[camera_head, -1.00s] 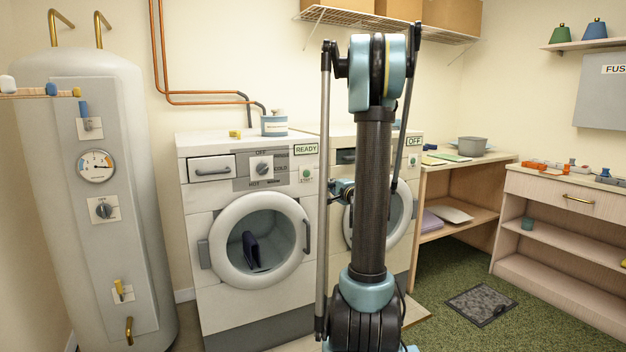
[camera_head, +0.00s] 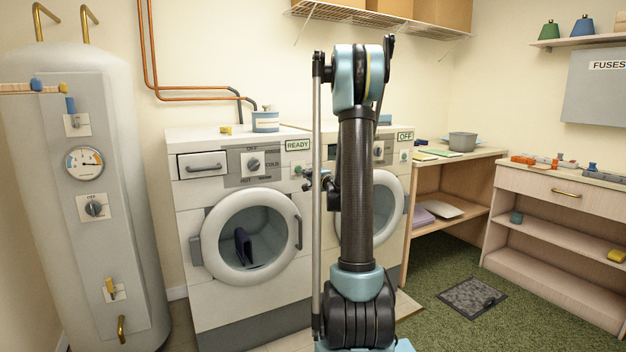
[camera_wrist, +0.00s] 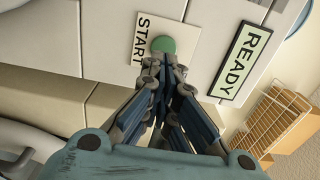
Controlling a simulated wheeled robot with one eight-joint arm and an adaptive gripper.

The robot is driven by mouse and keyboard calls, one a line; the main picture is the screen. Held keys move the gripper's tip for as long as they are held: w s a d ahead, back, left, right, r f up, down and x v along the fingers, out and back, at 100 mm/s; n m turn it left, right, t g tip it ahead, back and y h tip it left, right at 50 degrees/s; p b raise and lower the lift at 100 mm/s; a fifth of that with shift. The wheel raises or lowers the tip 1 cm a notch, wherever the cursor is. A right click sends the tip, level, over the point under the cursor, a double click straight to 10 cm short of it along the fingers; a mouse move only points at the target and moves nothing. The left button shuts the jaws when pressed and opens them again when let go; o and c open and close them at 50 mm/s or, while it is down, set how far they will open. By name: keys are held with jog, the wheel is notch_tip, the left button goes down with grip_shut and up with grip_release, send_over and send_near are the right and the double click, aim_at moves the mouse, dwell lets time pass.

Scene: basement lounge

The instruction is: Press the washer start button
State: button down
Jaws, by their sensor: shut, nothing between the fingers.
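The left washer (camera_head: 225,305) is white, with a READY sign (camera_head: 298,145) at its top right and a round door that holds a dark cloth (camera_head: 243,247). Its green start button (camera_wrist: 163,45) sits on a plate lettered START in the wrist view; in the head view the button (camera_head: 297,170) is small. My gripper (camera_wrist: 154,66) is shut and empty. Its fingertips are right by the button's lower edge in the wrist view; I cannot tell whether they touch it. In the head view my gripper (camera_head: 304,180) is just below and right of the button.
A second washer (camera_head: 384,168) marked OFF stands to the right, partly behind my arm. A boiler (camera_head: 85,200) stands at the left. A wooden table (camera_head: 470,154) and a shelf unit (camera_head: 560,180) stand at the right. A floor mat (camera_head: 472,298) lies on the green carpet.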

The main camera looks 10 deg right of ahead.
jog(key=shift+x, duration=1.55)
jog(key=shift+x, duration=0.8)
jog(key=shift+r, duration=0.15)
jog(key=v, duration=1.4)
jog(key=shift+s, duration=0.25)
